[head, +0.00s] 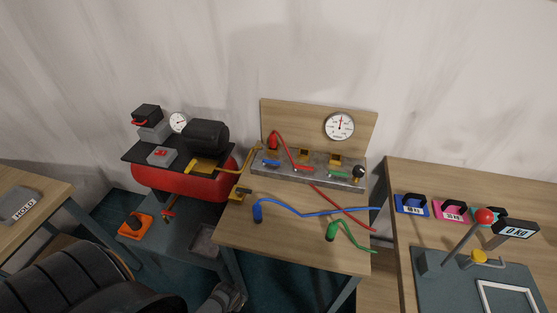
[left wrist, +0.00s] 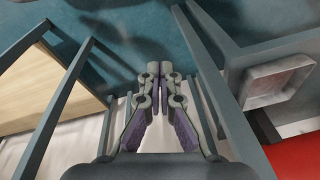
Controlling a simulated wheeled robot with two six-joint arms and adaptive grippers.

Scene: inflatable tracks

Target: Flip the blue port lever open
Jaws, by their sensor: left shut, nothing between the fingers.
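The blue port lever (head: 272,163) lies on the left part of the grey manifold (head: 262,172) on the middle table in the head view. It is small there, and its exact angle is hard to read. My left gripper (left wrist: 160,72) is shut and empty in the left wrist view, with table legs and the teal floor behind it. It is well away from the lever, which does not show in that view. My left arm (head: 65,280) fills the bottom left of the head view. My right gripper is not in view.
A red lever (head: 303,168) and a green lever (head: 338,175) sit beside it. A blue hose (head: 295,209) and a green hose (head: 352,237) lie on the table (head: 285,255). A gauge (head: 340,126) is on the backboard. The red compressor (head: 175,184) stands left.

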